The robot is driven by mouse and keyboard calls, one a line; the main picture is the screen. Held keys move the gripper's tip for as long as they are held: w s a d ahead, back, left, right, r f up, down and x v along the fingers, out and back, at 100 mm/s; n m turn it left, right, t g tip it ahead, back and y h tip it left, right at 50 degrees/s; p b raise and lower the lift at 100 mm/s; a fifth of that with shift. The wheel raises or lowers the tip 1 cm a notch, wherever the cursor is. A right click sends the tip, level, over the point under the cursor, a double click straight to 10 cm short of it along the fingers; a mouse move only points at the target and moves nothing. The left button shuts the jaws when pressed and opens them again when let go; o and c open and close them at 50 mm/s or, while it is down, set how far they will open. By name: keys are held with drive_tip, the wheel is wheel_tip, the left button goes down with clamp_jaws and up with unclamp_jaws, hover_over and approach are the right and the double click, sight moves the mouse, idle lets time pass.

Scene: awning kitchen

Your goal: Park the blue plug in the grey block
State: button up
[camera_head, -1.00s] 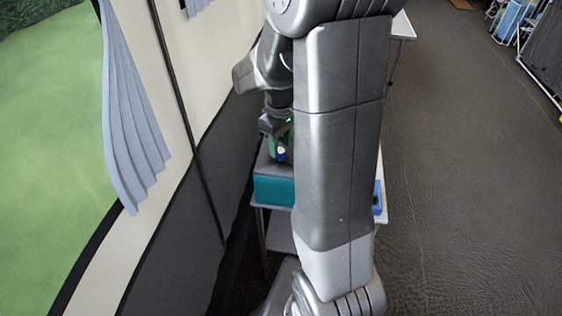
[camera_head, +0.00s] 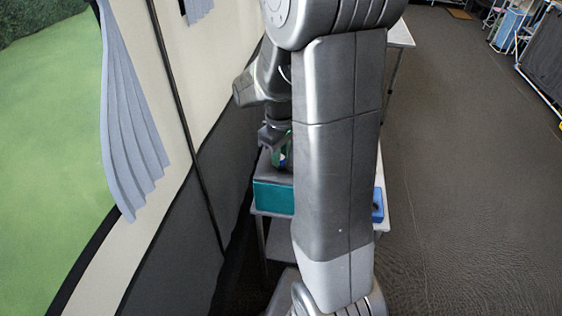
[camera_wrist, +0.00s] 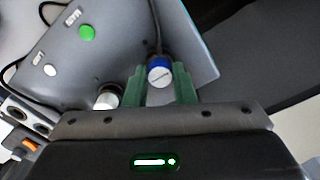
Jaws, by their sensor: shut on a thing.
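The blue plug (camera_wrist: 159,72) has a blue collar and a pale slotted face, with a dark cable running up behind it. In the wrist view it sits between the green fingers of my gripper (camera_wrist: 163,88), which is shut on it. In the head view, my gripper (camera_head: 279,152) is over the teal box with the grey top (camera_head: 273,197), and my arm hides much of it. I cannot tell whether the plug touches the panel. A pale block with dark round holes (camera_wrist: 40,129) shows at the left edge of the wrist view; I cannot tell if it is the grey block.
A grey panel (camera_wrist: 110,45) carries a green button (camera_wrist: 87,32) and a white button (camera_wrist: 50,70). A white-topped connector (camera_wrist: 107,98) is left of the fingers. A blue object (camera_head: 378,205) lies on the table's right side. The tent wall (camera_head: 195,100) is close at left; floor is open at right.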

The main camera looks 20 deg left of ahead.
drive_tip(key=shift+r, duration=0.2)
drive_tip(key=shift+r+p, duration=1.4)
drive_tip(key=shift+r, duration=0.15)
drive_tip(key=shift+r, duration=0.1)
drive_tip(key=shift+r, duration=0.15)
wheel_tip(320, 180, up, 3)
drive_tip(key=p, duration=0.3)
drive_tip(key=shift+r, duration=0.1)
drive_tip(key=w+a+f+p, duration=0.2)
drive_tip(key=w, duration=1.1)
drive_tip(key=w+a+f+p, duration=0.2)
drive_tip(key=w+p, duration=0.1)
drive_tip(key=w, duration=1)
drive_tip(key=shift+w+a, duration=0.15)
drive_tip(key=shift+a, duration=0.1)
drive_tip(key=shift+f+b, duration=0.9)
drive_tip(key=shift+f, duration=0.75)
idle(0.4)
